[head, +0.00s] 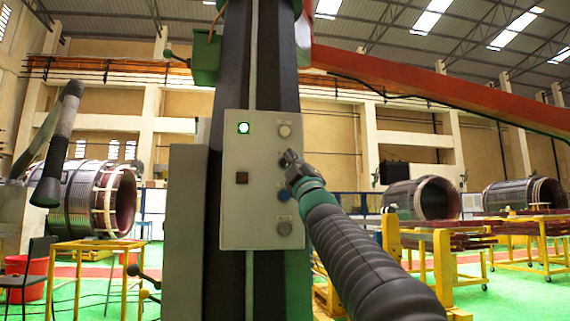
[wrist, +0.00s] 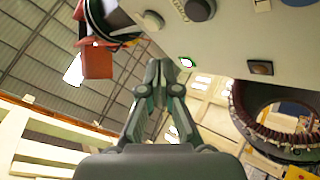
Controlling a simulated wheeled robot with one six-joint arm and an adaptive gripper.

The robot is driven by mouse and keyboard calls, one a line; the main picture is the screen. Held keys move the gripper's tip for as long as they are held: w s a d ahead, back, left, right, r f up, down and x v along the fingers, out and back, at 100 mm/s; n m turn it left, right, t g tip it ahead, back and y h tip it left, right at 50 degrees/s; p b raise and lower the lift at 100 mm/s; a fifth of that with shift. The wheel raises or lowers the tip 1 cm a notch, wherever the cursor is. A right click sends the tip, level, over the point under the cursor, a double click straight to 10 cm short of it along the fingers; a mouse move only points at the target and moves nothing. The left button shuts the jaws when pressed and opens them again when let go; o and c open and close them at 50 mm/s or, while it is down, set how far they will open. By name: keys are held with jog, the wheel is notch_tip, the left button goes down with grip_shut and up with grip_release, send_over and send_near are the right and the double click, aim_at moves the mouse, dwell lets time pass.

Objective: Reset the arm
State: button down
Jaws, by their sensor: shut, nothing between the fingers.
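My arm (head: 350,250) reaches up from the lower right of the head view. My gripper (head: 289,157) is at the right part of a pale grey control panel (head: 250,215), in front of it in the picture. In the wrist view, the gripper (wrist: 158,66) is shut and empty, its fingers together. The panel also shows in the wrist view (wrist: 230,42), upper right. I cannot tell whether the fingertips touch the panel.
The panel has a lit indicator (head: 243,128), a pale knob (head: 284,131), a dark square (head: 242,178), a blue button (head: 284,194) and a grey knob (head: 284,228). It is on a dark column (head: 230,80). Large stators (head: 420,198) and yellow stands (head: 442,270) stand behind.

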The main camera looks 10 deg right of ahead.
dwell(0.3)
jog(key=s+d+f+m+g+h+p, duration=0.1)
jog(key=s+f+m+g+h+p, duration=0.35)
jog(key=f, duration=0.75)
jog(key=s+d+f+m+g+h+p, duration=0.1)
jog(key=s+d+f+m+g+h, duration=0.15)
jog(key=s+f+m+g, duration=0.75)
jog(key=s+a+f+g+p, duration=0.1)
jog(key=s+f+g+p, duration=0.1)
jog(key=s+f, duration=1)
jog(key=s+a+f+g+y+p, duration=0.1)
jog(key=s+f+g, duration=0.3)
jog(key=s+f, duration=0.8)
notch_tip(320, 180, down, 6)
jog(key=shift+a+p, duration=0.35)
jog(key=shift+a, duration=0.4)
